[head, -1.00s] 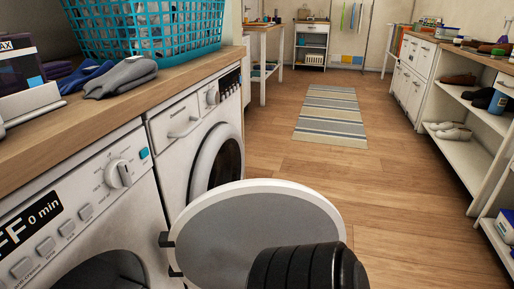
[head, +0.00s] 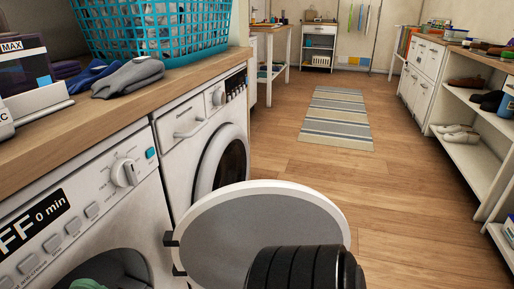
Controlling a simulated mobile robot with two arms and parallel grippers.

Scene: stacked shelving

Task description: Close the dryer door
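The dryer (head: 95,200) is the white machine at the lower left, with a knob and a display reading "0 min". Its round door (head: 255,225), grey inside with a white rim, stands wide open on hinges at the machine's right side. Green cloth (head: 88,284) shows in the dark opening at the bottom edge. A black ribbed cylindrical arm part (head: 305,270) of mine is in front of the door's lower right. Whether it touches the door I cannot tell. Neither gripper's fingers are in view.
A second white machine (head: 190,130) with its round door shut stands beyond the dryer. A wooden counter (head: 150,105) above holds a teal basket (head: 150,30) and grey gloves (head: 128,78). Floor (head: 410,230) is free to the right, up to white shelves (head: 470,155). A striped rug (head: 337,115) lies farther off.

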